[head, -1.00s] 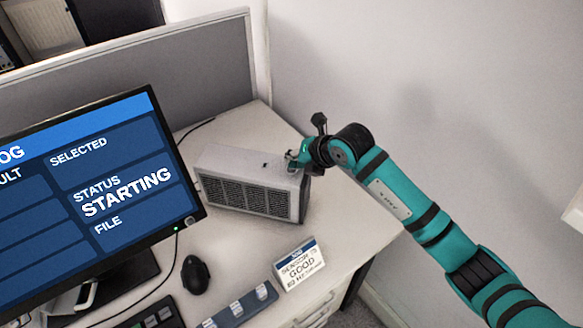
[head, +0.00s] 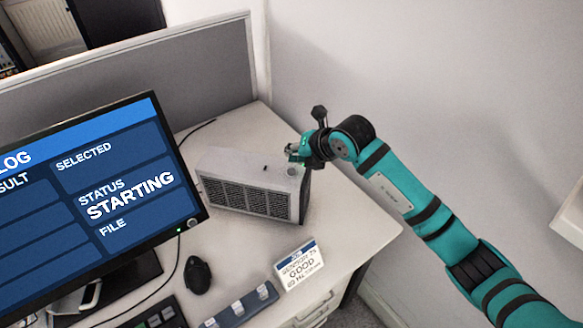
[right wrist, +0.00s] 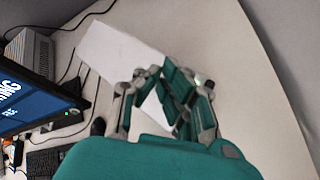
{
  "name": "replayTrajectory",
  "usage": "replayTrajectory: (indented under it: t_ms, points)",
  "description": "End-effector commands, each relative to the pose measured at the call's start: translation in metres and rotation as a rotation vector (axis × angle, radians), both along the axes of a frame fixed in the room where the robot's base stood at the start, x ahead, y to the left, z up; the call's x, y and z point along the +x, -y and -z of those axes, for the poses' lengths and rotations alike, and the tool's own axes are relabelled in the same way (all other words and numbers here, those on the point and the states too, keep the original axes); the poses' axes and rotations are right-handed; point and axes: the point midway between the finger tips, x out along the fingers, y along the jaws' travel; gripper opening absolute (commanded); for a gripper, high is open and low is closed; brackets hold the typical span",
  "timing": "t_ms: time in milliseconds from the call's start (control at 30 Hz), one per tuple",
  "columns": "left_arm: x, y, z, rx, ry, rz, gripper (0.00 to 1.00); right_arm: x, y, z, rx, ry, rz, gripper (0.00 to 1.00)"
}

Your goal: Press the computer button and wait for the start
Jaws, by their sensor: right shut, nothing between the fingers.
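The computer (head: 250,200) is a light grey box with a dark grille on the desk; its pale top also shows in the right wrist view (right wrist: 110,60). A small round button (head: 292,171) shows on the top near its right end. My right gripper (head: 291,152) is shut and empty, just above and behind the button, with a small gap apparent. It also shows in the right wrist view (right wrist: 163,72), where it hides the button. The monitor (head: 110,226) reads "STATUS STARTING". My left gripper is not in view.
A mouse (head: 197,275), a small sign (head: 299,265) and a blue strip with several pale tags (head: 226,318) lie in front of the computer. A grey partition (head: 205,75) stands behind. The desk right of the computer (head: 345,215) is clear.

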Motion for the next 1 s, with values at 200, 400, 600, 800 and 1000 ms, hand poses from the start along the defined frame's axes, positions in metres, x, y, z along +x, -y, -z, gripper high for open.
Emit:
replayTrajectory:
  t_ms: [200,400,600,800,1000]
  points:
    - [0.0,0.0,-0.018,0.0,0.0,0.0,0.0,0.0,0.0,-0.027,0.001,0.002,0.0,0.0]
    - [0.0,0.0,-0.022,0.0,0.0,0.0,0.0,0.0,0.0,-0.035,0.0,0.001,0.0,0.0]
    - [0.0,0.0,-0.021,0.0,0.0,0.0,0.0,0.0,0.0,-0.034,0.0,0.001,0.001,0.0]
    - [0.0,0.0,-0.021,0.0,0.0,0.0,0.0,0.0,0.0,-0.034,0.0,0.001,0.001,0.0]
    - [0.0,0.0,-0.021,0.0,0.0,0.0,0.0,0.0,0.0,-0.034,0.0,0.001,0.001,0.0]
